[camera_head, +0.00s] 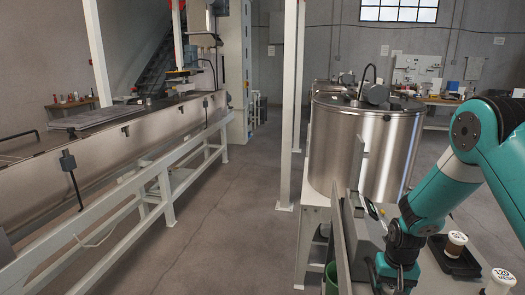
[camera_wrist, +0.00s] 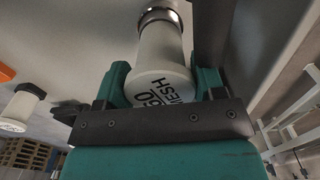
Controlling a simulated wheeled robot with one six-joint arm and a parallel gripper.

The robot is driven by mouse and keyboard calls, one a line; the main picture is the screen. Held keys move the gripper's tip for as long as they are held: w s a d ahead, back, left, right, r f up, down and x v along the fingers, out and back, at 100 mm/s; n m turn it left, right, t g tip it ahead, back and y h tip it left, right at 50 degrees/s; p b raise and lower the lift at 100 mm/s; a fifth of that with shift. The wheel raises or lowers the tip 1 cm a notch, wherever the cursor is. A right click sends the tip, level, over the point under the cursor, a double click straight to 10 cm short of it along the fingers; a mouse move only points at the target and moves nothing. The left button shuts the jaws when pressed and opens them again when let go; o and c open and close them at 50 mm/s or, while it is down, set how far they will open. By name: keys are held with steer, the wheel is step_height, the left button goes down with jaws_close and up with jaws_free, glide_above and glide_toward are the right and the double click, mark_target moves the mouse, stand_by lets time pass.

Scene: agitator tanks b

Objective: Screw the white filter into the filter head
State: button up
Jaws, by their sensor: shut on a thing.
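In the wrist view my gripper (camera_wrist: 163,84) has its two teal fingers closed on either side of a white filter (camera_wrist: 163,55). The filter's end face, marked "60 MESH", points toward the camera. Its far end meets a shiny metal collar (camera_wrist: 160,14), which looks like the filter head. I cannot tell whether the threads are engaged. In the head view my arm reaches down at the lower right, and the gripper's fingers, the held filter and the head are hidden or out of frame.
A brown-topped white filter (camera_head: 456,244) stands in a black tray (camera_head: 462,264). A white filter marked "120 MESH" (camera_head: 501,281) is at the lower right. A steel tank (camera_head: 365,150) stands behind the grey box (camera_head: 364,228). In the wrist view another white cylinder (camera_wrist: 20,106) is at left.

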steer(key=m, duration=0.5)
steer(key=shift+s+d+f, duration=0.1)
steer(key=shift+s+f, duration=0.1)
steer(key=m, duration=0.6)
steer(key=shift+m, duration=0.3)
steer(key=o, duration=1.3)
steer(key=shift+o, duration=0.3)
steer(key=shift+w+r, duration=0.1)
steer(key=shift+r+p, duration=1)
steer(key=shift+r, duration=0.35)
steer(key=shift+f, duration=0.15)
